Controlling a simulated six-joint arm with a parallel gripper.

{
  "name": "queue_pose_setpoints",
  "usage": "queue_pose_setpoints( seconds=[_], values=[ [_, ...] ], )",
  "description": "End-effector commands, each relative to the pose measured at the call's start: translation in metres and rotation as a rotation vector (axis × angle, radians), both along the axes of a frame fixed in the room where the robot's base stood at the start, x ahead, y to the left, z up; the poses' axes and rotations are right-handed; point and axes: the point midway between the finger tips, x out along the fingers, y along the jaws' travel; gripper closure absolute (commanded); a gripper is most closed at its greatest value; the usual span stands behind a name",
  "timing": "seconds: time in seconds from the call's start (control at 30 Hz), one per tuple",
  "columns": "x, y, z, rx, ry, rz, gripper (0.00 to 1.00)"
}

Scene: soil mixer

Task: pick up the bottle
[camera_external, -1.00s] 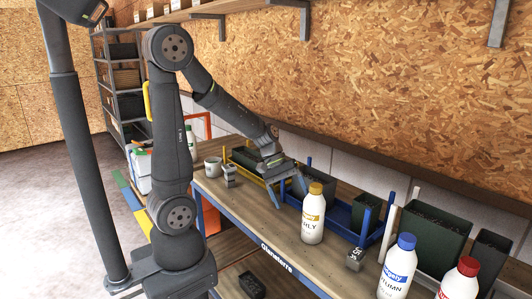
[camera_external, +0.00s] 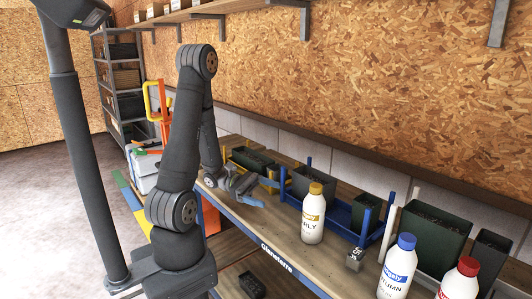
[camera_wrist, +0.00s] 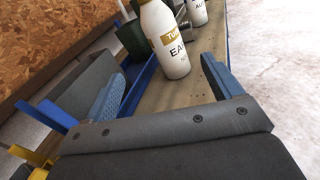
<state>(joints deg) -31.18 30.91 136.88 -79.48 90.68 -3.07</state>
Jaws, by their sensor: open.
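Two similar white bottles stand nearer the camera, one with a blue cap (camera_external: 397,271) and one with a red cap (camera_external: 461,281). My gripper (camera_external: 261,191) is open and empty, low over the bench to the left of the yellow-capped bottle and apart from it. In the wrist view its blue fingers (camera_wrist: 162,70) are spread, with the bottle ahead between their lines.
A blue tray (camera_external: 341,212) with dark pots lies behind the bottle, close to the finger on that side. A yellow tray (camera_external: 240,167) stands behind my gripper. A small grey block (camera_external: 354,259) lies right of the bottle. The bench front edge (camera_external: 262,237) is near.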

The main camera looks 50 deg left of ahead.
Motion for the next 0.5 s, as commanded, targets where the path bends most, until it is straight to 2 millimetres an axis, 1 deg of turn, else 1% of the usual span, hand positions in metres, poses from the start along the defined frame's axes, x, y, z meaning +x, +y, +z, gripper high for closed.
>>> queue_pose_setpoints(
  seconds=[0.07, 0.2, 0.37, 0.5],
  values=[
    [-0.005, -0.01, -0.005, -0.043, 0.063, 0.026, 0.16],
    [-0.007, -0.018, -0.009, -0.082, 0.126, 0.059, 0.16],
    [-0.004, -0.028, -0.01, -0.085, 0.133, 0.061, 0.16],
    [0.001, -0.04, -0.01, -0.083, 0.133, 0.058, 0.16]
  ],
)
